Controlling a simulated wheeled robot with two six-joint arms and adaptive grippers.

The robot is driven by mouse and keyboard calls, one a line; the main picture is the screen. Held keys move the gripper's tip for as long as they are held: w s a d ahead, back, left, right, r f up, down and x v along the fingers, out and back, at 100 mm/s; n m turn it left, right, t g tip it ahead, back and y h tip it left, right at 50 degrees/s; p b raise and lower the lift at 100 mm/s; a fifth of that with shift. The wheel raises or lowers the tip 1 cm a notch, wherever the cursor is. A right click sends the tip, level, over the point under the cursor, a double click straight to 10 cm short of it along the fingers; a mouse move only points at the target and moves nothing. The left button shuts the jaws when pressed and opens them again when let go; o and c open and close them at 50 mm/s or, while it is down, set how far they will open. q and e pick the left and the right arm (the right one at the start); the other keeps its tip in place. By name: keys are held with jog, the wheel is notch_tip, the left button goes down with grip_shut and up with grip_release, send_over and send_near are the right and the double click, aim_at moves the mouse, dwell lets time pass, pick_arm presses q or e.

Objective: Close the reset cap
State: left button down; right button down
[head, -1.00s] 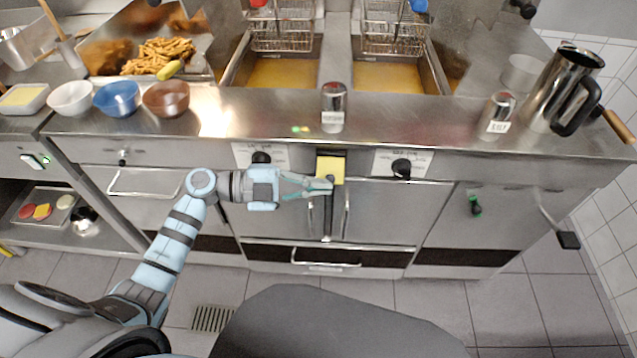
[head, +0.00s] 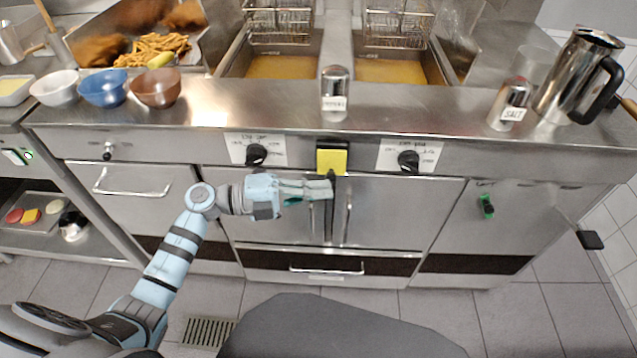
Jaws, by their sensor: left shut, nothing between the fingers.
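The reset cap seems to be the yellow square piece (head: 332,160) in a dark surround on the fryer's front panel, midway between two black knobs. I cannot tell whether it is fully shut. My left gripper (head: 328,189) is shut and empty. Its fingers point right, and their tips are just below the yellow piece, in front of the tops of the cabinet doors. From this angle I cannot tell whether the tips touch anything. My right gripper is not in view.
Black knobs (head: 256,154) and (head: 408,160) flank the yellow piece. Vertical door handles (head: 347,212) are below. A pepper shaker (head: 335,95), a salt shaker (head: 510,105), a metal jug (head: 577,75) and bowls (head: 156,88) stand on the counter above.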

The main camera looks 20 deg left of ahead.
pick_arm(q)
jog(key=shift+w+a+f+m+b, duration=0.1)
jog(key=shift+w+f+m+b, duration=0.5)
jog(key=shift+b, duration=0.35)
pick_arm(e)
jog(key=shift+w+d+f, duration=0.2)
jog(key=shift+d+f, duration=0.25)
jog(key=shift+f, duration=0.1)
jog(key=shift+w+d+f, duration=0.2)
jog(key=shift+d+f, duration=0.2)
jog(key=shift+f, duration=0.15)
pick_arm(q)
jog(key=shift+s, duration=0.1)
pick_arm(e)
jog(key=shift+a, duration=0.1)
pick_arm(q)
jog(key=shift+s, duration=0.1)
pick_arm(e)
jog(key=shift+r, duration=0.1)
